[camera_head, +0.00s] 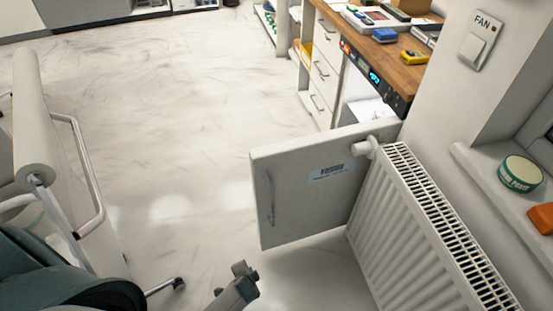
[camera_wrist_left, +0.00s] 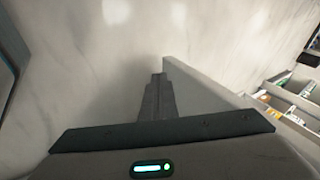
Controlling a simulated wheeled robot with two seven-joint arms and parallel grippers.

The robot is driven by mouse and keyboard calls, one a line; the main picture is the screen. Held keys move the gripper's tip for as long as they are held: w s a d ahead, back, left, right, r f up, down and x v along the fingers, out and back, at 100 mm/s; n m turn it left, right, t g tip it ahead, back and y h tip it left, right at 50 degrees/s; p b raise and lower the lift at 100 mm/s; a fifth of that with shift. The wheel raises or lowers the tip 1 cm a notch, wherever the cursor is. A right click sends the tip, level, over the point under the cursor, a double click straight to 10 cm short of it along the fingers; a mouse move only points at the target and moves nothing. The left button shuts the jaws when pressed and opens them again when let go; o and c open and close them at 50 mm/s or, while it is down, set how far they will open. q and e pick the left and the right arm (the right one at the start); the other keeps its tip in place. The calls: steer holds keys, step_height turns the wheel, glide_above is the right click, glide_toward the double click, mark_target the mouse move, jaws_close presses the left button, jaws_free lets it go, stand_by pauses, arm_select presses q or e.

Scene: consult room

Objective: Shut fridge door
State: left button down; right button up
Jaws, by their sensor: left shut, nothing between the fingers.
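The fridge door (camera_head: 300,185) stands wide open in the head view, a white panel with a handle at its left side and a label on its face. The fridge (camera_head: 362,108) is under the wooden counter, its white interior partly showing behind the door. My left gripper (camera_head: 240,278) is low in front of the door's free left end, shut and empty. In the left wrist view its closed fingers (camera_wrist_left: 157,92) point along a pale panel, likely the door (camera_wrist_left: 200,88), just to their right. I cannot tell whether they touch. My right gripper is in neither view.
A white radiator (camera_head: 420,225) stands close to the door's right part, below a windowsill (camera_head: 490,165). An exam couch with a paper roll (camera_head: 32,120) is on the left. Drawers (camera_head: 322,70) stand beyond the fridge. The floor (camera_head: 180,120) between is clear.

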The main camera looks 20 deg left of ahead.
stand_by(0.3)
arm_select(q)
steer(key=shift+a, duration=0.1)
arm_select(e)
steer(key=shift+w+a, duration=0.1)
